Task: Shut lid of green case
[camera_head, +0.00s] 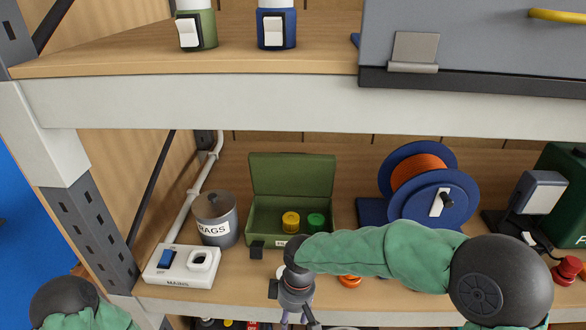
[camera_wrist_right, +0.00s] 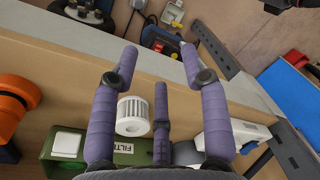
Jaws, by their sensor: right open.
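The green case (camera_head: 262,224) stands on the lower shelf. Its lid (camera_head: 292,175) is open and stands upright at the back. A yellow cylinder (camera_head: 291,222) and a green cylinder (camera_head: 316,222) are inside. The case front, with a label partly reading "FILT", also shows in the right wrist view (camera_wrist_right: 60,163). My right gripper (camera_head: 298,318) is in front of the case, below its front edge in the head view, apart from the lid. In the wrist view its purple fingers (camera_wrist_right: 158,58) are spread and empty. My left gripper is out of view.
A blue reel (camera_head: 441,208) stands right. A white ribbed cylinder (camera_wrist_right: 132,116) is near the case front. The upper shelf (camera_head: 200,103) overhangs.

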